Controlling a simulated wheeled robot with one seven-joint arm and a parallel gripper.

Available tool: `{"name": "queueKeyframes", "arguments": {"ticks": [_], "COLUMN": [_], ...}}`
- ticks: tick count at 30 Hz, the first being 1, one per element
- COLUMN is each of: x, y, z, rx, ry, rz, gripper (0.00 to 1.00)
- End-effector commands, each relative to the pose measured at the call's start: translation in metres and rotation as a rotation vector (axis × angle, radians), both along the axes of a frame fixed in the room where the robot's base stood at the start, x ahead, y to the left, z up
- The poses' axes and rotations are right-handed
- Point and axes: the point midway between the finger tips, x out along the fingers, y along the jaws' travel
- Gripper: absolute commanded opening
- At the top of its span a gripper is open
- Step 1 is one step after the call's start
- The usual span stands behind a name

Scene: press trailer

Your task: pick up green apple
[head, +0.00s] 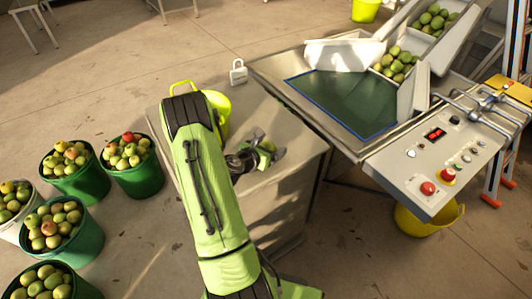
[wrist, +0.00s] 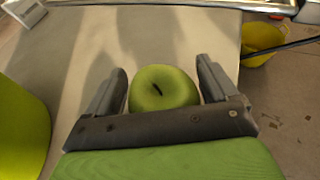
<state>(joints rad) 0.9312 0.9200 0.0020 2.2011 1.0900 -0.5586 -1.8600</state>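In the head view, my gripper (head: 268,152) is low over the grey table (head: 290,185), beyond my green arm. A bit of green shows there between the fingers, and most of the apple is hidden.
A yellow-green bucket (head: 217,108) stands on the table left of my gripper, also in the wrist view (wrist: 20,125). A white padlock-shaped object (head: 238,73) is at the back. A press machine with a control panel (head: 432,160) is at right. Apple-filled buckets (head: 85,183) stand on the floor at left.

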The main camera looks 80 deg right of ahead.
Motion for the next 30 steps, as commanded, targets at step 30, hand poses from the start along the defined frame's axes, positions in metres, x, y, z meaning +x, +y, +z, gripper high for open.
{"name": "queueKeyframes", "arguments": {"ticks": [30], "x": [0.0], "y": [0.0], "z": [0.101], "rx": [-0.002], "ry": [0.0], "rz": [0.0], "gripper": [0.4]}}
